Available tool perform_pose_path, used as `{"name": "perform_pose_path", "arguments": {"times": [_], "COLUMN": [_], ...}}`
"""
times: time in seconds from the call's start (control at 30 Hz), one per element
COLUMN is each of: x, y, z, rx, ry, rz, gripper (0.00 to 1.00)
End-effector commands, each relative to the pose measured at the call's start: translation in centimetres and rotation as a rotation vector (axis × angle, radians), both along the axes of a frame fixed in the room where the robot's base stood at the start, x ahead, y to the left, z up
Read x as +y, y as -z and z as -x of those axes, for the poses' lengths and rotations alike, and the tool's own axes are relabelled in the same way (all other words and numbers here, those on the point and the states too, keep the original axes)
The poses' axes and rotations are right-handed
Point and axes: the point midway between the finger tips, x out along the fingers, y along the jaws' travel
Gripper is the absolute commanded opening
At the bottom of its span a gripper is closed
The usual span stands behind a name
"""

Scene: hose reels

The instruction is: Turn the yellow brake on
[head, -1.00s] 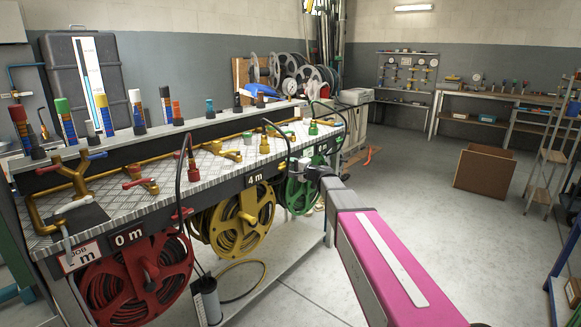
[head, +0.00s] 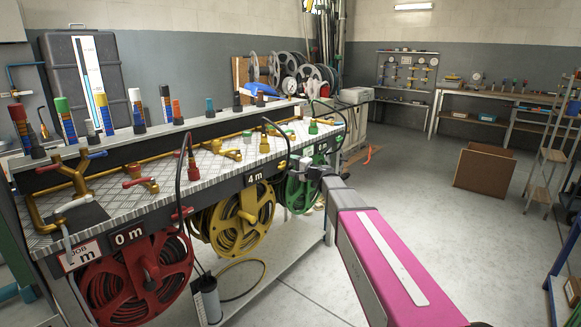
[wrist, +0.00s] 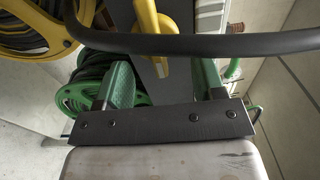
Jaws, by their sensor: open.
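The yellow hose reel (head: 240,218) hangs under the bench, below the "4 m" label. A small yellow lever (head: 282,166) shows at the bench front, right of that label; I take it for the yellow brake. In the wrist view a yellow lever (wrist: 148,18) reaches down from the top, its lower end around the gap between the fingertips. My gripper (head: 304,166) is at the bench front, close to the lever. In the wrist view my gripper (wrist: 166,70) is open, its fingers apart. I cannot tell whether either finger touches the lever.
A black hose (wrist: 200,44) crosses the wrist view above the fingertips. The green reel (head: 300,193) hangs close by my gripper, and the red reel (head: 130,280) is at the left. A cardboard box (head: 484,168) stands on the open floor at the right.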

Motion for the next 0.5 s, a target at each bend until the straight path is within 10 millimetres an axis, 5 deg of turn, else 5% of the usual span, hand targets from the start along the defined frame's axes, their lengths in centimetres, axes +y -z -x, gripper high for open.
{"name": "perform_pose_path", "arguments": {"times": [0.5], "x": [-6.8], "y": [0.0], "z": [5.6], "rx": [0.001], "ry": [0.001], "rz": [0.001], "gripper": [0.63]}}
